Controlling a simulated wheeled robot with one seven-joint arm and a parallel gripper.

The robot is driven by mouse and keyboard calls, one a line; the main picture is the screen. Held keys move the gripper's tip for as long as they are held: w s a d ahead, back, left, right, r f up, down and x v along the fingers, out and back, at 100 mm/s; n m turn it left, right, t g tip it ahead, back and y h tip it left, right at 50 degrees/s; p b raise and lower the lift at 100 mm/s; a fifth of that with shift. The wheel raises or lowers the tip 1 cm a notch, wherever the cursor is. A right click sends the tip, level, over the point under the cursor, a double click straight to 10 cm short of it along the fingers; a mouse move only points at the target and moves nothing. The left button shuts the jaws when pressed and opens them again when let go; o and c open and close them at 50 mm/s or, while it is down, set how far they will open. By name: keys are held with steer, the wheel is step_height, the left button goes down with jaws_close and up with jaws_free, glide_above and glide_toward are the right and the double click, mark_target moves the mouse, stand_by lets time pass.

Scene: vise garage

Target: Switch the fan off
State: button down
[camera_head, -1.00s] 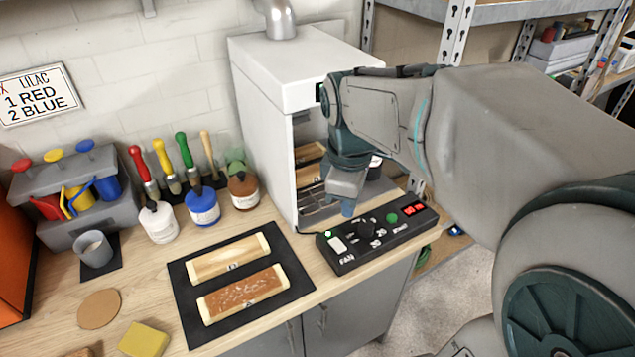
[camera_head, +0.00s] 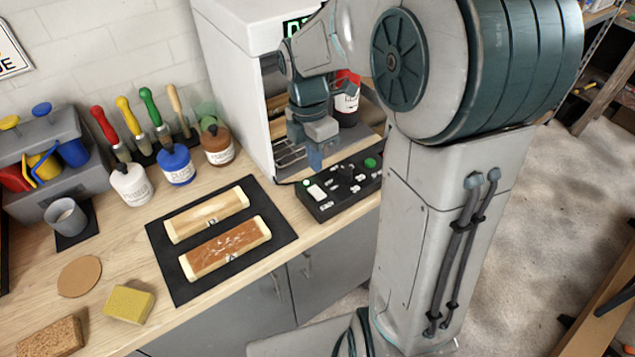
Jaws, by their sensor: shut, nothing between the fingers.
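The black control box (camera_head: 335,201) lies on the right end of the wooden bench, in front of the white cabinet (camera_head: 232,85). A white rocker switch (camera_head: 317,192) sits at its left end beside a small lit green lamp (camera_head: 305,183). A dark knob and a green button (camera_head: 370,163) are farther right; my arm hides the box's right end. My gripper (camera_head: 315,163) points down just behind and above the box, near the switch. Its fingers are shut and look empty. I cannot tell whether it touches the box.
A black mat (camera_head: 283,238) with two wooden pieces lies left of the box. Paint bottles (camera_head: 175,165) and upright brushes stand along the wall. A yellow sponge (camera_head: 129,304) and a cork disc (camera_head: 80,276) lie at the front left.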

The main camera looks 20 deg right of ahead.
mark_target(319, 195)
steer(key=f, duration=0.5)
steer(key=s+f, duration=0.1)
steer(key=f, duration=0.1)
steer(key=shift+d+f, duration=0.15)
